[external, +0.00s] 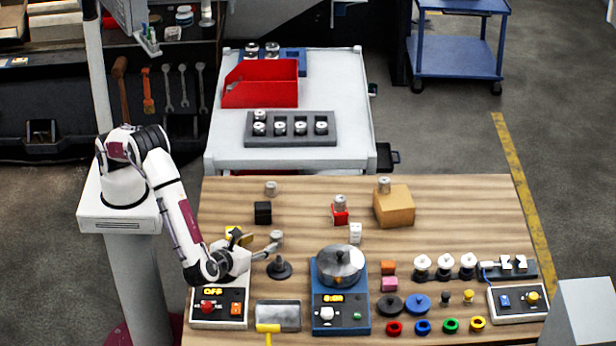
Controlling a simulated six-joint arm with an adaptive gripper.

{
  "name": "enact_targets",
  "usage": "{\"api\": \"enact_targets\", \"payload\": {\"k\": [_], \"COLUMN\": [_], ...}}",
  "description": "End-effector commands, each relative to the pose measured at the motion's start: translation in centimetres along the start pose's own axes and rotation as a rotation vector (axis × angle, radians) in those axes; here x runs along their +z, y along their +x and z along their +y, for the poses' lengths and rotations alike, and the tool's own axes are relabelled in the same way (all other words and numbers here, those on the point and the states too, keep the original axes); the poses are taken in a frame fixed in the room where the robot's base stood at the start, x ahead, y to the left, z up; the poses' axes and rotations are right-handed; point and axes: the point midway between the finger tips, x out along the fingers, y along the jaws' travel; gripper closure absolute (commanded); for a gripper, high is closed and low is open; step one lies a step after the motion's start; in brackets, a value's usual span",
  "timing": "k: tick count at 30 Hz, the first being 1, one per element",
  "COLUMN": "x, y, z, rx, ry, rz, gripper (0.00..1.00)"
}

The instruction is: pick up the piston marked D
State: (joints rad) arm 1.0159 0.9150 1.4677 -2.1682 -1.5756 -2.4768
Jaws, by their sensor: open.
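Several small silver pistons are in view; no letter can be read on any of them, so I cannot tell which is marked D. One piston (277,237) is right at the fingertips of my gripper (270,247), above a round black stand (279,268). My gripper is open and points right; I cannot tell whether it touches this piston. Another piston (271,188) is at the back left of the wooden table. One piston (340,201) sits on a red block (340,217), and one (384,185) on a cardboard box (395,207).
A grey tray (255,140) with several pistons and a red bin (276,84) are on the white trolley (345,100). A blue machine (340,310) with a silver dome is right of my gripper. Discs, rings and white-topped parts crowd the table's front right.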

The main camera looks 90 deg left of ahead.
Motion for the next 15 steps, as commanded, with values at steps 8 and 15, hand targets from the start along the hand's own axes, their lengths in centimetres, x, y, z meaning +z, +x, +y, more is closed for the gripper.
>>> {"api": "enact_targets", "payload": {"k": [8, 15], "x": [-0.19, -0.16], "y": [-0.07, 0.48], "z": [0.2, 0.17], "rx": [0.007, 0.007], "ry": [-0.004, -0.004], "rz": [-0.001, -0.002], "gripper": [0.56, 0.56]}}
